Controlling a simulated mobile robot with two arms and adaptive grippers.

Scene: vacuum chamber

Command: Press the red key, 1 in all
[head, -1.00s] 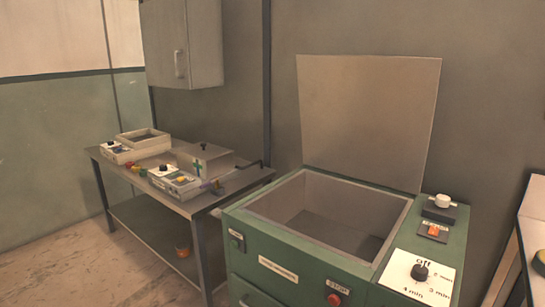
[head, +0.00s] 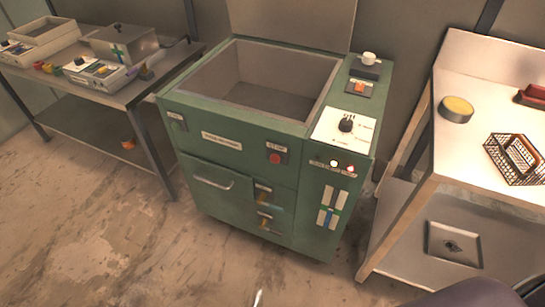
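A round red key (head: 274,158) sits on the front face of the green vacuum chamber machine (head: 235,132), below a small white label. Nothing covers it. The chamber's lid (head: 292,22) stands open at the back, and the chamber inside looks empty. Neither of my grippers can be made out in the head view.
A white dial panel (head: 344,128) and an orange switch (head: 359,87) are on the machine's right top. A table (head: 455,160) on the right holds a wire basket (head: 514,158) and a yellow-topped tin (head: 456,109). A bench (head: 120,98) stands left. Floor in front is clear.

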